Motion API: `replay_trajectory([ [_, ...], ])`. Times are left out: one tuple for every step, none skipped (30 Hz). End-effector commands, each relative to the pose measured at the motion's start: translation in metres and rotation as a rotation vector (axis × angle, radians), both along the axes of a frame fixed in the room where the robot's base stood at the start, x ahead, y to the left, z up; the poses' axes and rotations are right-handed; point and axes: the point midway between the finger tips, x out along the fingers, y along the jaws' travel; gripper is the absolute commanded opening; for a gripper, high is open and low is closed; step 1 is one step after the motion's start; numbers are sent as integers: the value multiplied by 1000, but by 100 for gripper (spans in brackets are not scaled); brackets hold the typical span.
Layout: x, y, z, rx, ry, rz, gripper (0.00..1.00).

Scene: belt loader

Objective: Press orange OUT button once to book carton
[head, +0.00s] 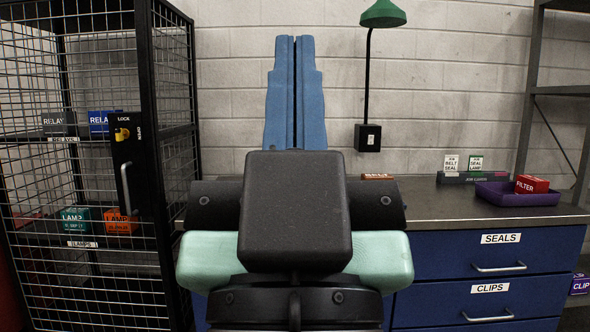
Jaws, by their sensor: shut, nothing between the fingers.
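My gripper (291,42) is centred in the head view, its two long blue fingers pointing up and closed together, with nothing between them. No orange OUT button can be made out. A small orange-brown item (377,177) lies on the bench just right of my wrist; its markings are too small to read. A red carton marked FILTER (532,184) sits in a purple tray (492,198) at the right of the bench, apart from my gripper. My gripper and wrist hide the middle of the bench and part of the wall.
A wire cage (152,90) at left holds RELAY and LAMP cartons; its door panel has a yellow lock (122,134). A green lamp (383,14) stands above a black box (367,137). Blue drawers (455,255) marked SEALS and CLIPS are below the bench (425,208). A card holder (460,178) stands behind the tray.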

Motion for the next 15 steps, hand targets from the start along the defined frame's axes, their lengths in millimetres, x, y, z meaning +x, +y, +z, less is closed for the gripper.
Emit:
replay_trajectory([
  [0,0,37,0,0,0,0],
  [0,0,47,0,0,0,0],
  [0,0,60,0,0,0,0],
  [0,0,70,0,0,0,0],
  [0,0,80,-1,0,1,0],
  [0,0,93,-1,0,1,0],
  [0,0,103,-1,0,1,0],
  [0,0,113,-1,0,1,0],
  [0,0,127,-1,0,1,0],
  [0,0,137,-1,0,1,0],
  [0,0,147,0,0,1,0],
  [0,0,160,0,0,1,0],
  [0,0,170,0,0,1,0],
  [0,0,180,0,0,1,0],
  [0,0,194,0,0,1,0],
])
